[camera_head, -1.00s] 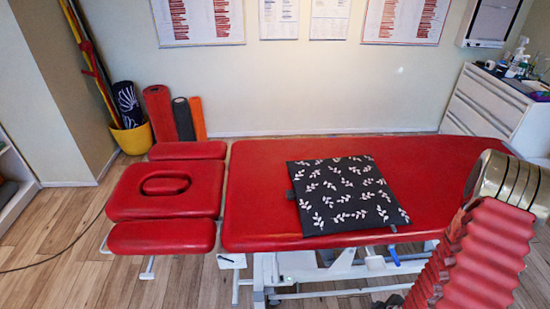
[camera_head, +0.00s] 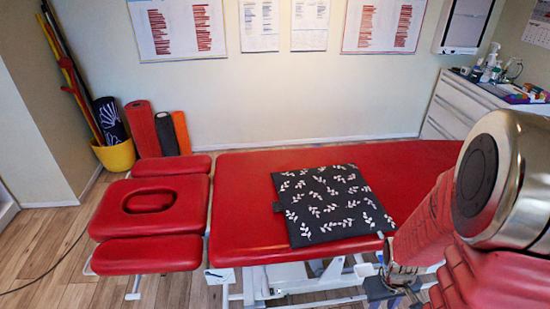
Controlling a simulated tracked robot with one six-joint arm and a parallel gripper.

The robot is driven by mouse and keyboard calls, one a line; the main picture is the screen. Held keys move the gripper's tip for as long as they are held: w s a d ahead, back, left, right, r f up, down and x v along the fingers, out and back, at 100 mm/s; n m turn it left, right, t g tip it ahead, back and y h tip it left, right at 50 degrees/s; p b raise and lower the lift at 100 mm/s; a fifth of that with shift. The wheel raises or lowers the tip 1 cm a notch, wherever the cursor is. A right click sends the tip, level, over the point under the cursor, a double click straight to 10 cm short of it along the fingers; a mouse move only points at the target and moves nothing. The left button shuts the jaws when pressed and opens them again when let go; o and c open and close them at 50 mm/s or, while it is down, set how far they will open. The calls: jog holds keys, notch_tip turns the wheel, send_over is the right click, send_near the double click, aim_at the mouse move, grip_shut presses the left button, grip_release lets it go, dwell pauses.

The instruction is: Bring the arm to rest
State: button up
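My arm, with red ribbed sleeves and a round metal joint, fills the lower right of the view. It is bent, and one link slopes down and left toward the front edge of the couch. At that link's lower end is a grey metal part that looks like my gripper (camera_head: 392,286), in front of the couch frame. Its fingers are small and partly cut off by the bottom edge, so I cannot tell whether they are open or shut. I see nothing clearly held.
A red treatment couch (camera_head: 245,215) with a separate headrest section (camera_head: 150,205) stands ahead. A black leaf-patterned cushion (camera_head: 330,204) lies on it. Rolled mats (camera_head: 142,128) and a yellow pot (camera_head: 116,155) stand by the wall. A white cabinet (camera_head: 452,108) is at right.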

jog(key=s+a+r+t, duration=0.1)
jog(key=a+r, duration=0.4)
jog(key=r, duration=0.4)
jog(key=s+a+r+t, duration=0.1)
jog(key=a+r, duration=0.4)
jog(key=r, duration=0.5)
jog(key=s+a+r+t+y, duration=0.1)
jog(key=a+r+t, duration=0.2)
jog(key=r, duration=0.7)
jog(key=a, duration=0.2)
jog(key=shift+a+r, duration=0.25)
jog(key=shift+a, duration=0.15)
